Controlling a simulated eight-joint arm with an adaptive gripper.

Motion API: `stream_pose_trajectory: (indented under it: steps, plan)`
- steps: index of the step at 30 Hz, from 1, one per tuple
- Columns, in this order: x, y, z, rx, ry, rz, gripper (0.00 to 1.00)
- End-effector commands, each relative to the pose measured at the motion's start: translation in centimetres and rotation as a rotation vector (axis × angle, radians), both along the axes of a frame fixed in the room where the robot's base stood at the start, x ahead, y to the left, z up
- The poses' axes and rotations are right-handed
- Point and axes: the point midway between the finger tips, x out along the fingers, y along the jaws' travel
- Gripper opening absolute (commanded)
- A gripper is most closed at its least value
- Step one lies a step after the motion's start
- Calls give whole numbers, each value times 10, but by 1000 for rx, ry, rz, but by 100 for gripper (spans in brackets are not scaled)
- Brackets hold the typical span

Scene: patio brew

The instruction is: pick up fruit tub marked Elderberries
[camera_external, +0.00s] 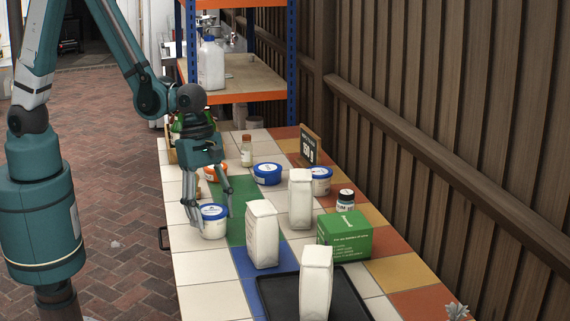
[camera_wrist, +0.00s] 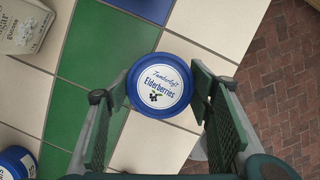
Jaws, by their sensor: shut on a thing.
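The fruit tub marked Elderberries (camera_wrist: 159,86) shows from above in the wrist view, with a blue-rimmed lid and a white label that reads "Elderberries". In the external view the same tub (camera_external: 213,222) is white with a blue lid, upright at the left side of the tiled table. My gripper (camera_external: 212,208) is shut on this tub, with one finger on each side of it. In the wrist view the fingers (camera_wrist: 165,100) flank the lid. I cannot tell whether the tub's base touches the tiles.
Two blue-lidded tubs (camera_external: 267,174) (camera_external: 320,181) and an orange-lidded tub (camera_external: 215,173) stand farther back. White cartons (camera_external: 262,235) (camera_external: 300,200) (camera_external: 316,285), a green box (camera_external: 345,233) and a black tray (camera_external: 350,300) are to the right. The front left tiles are clear.

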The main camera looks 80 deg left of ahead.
Motion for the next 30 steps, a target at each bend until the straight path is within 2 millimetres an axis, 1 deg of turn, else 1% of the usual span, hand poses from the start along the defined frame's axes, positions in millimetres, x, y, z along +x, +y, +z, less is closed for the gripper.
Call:
stream_pose_trajectory:
  steps: [5, 8, 14, 24, 30]
  plan:
    - [0, 0, 5, 0, 0, 0, 35]
    - [0, 0, 12, 0, 0, 0, 35]
    - [0, 0, 34, 0, 0, 0, 35]
    - [0, 0, 78, 0, 0, 0, 35]
    - [0, 0, 95, 0, 0, 0, 35]
